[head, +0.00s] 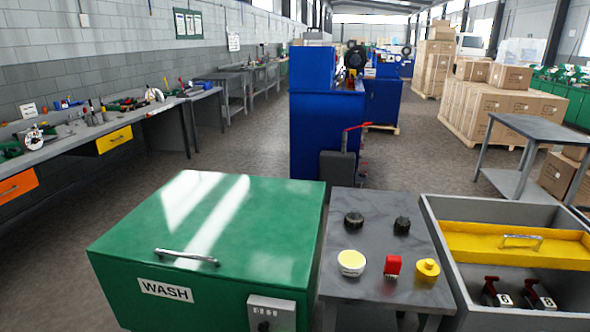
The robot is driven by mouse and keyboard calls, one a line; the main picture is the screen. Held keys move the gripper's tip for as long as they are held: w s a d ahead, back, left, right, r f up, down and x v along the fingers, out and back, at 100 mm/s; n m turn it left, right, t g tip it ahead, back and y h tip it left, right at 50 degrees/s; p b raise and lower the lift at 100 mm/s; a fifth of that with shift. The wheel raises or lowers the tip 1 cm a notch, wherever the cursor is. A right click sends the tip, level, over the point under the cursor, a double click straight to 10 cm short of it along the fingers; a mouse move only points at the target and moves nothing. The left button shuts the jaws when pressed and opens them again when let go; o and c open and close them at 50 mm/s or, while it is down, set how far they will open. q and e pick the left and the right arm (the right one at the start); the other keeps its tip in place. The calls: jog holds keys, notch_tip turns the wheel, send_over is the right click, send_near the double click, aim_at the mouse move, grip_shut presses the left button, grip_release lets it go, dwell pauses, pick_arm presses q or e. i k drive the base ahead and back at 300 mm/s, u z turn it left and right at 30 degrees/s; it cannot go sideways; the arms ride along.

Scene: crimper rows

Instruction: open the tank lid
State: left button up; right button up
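The green wash tank (190,290) stands at the front, left of centre, with a white WASH label (165,290) on its front. Its flat green lid (225,215) is shut. A metal bar handle (187,256) sits near the lid's front edge. A grey control box (271,313) is on the tank's front right. Neither of my grippers shows in the head view.
A dark table (375,235) beside the tank holds black knobs, a yellow-white round item (351,262), a red item (393,265) and a yellow item (427,269). A grey bin (455,285) with a yellow tray (500,243) stands right. A blue machine (325,125) stands behind.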

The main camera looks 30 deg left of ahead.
aim_at(242, 227)
jog(key=u, duration=1.25)
jog(key=i, duration=0.75)
jog(key=z, duration=0.05)
